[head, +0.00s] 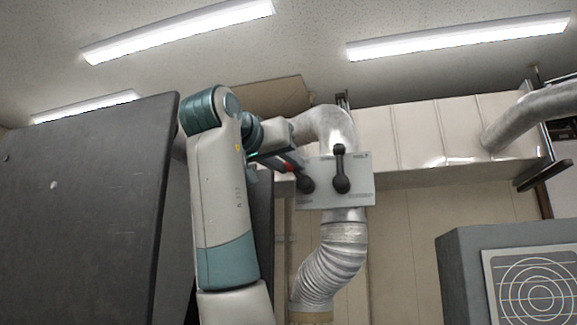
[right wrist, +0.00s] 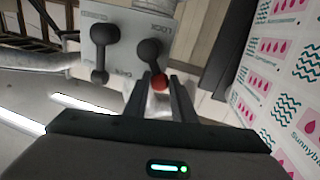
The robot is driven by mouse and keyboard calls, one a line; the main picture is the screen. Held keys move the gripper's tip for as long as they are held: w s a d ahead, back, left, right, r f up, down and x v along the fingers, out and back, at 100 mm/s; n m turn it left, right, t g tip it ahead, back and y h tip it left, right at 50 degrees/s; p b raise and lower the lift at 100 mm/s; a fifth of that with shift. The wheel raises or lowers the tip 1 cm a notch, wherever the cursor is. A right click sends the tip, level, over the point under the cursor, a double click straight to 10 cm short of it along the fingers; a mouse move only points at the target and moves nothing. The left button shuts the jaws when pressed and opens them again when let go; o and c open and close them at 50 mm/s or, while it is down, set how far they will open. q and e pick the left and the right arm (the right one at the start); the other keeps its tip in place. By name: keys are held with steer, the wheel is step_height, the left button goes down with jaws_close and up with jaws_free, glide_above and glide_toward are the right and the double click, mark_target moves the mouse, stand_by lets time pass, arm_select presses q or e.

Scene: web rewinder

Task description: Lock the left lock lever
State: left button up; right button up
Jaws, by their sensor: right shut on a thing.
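A grey panel (head: 360,196) in the head view carries two dark levers side by side. The left lock lever (head: 306,184) tilts up and to the left from its round pivot, with a red knob at its end. My right gripper (head: 287,165) reaches it from the left and is shut on the red knob. In the right wrist view, the red knob (right wrist: 160,82) lies between the fingertips of my right gripper (right wrist: 159,80), and the lever's dark pivot (right wrist: 148,48) shows on the panel. My left gripper is not in view.
The right lever (head: 340,165) stands upright close beside the left one. A silver duct (head: 335,252) runs behind and below the panel. A dark panel (head: 80,200) fills the left side. A printed sheet (right wrist: 275,85) lies to the right in the right wrist view.

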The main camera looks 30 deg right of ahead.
steer(key=shift+o, duration=0.2)
steer(key=f+n+b, duration=0.1)
steer(key=n+b, duration=0.2)
steer(key=w+f+n+t+b, duration=0.1)
steer(key=f+n+b, duration=0.1)
steer(key=n+b, duration=0.2)
steer(key=a+f+n+t+b, duration=0.1)
steer(key=f+n+b, duration=0.1)
steer(key=n+b, duration=0.2)
steer(key=shift+w+a, duration=0.1)
steer(key=shift+w, duration=0.2)
steer(key=shift+f+n+t+b, duration=0.2)
steer(key=shift+n+b, duration=0.6)
steer(key=shift+f+n+t+b, duration=0.15)
steer(key=shift+n+t+b, duration=0.05)
steer(key=shift+n+b, duration=0.6)
steer(key=shift+c, duration=0.2)
steer(key=o, duration=1.1)
steer(key=shift+c, duration=0.2)
steer(key=shift+s+r, duration=0.1)
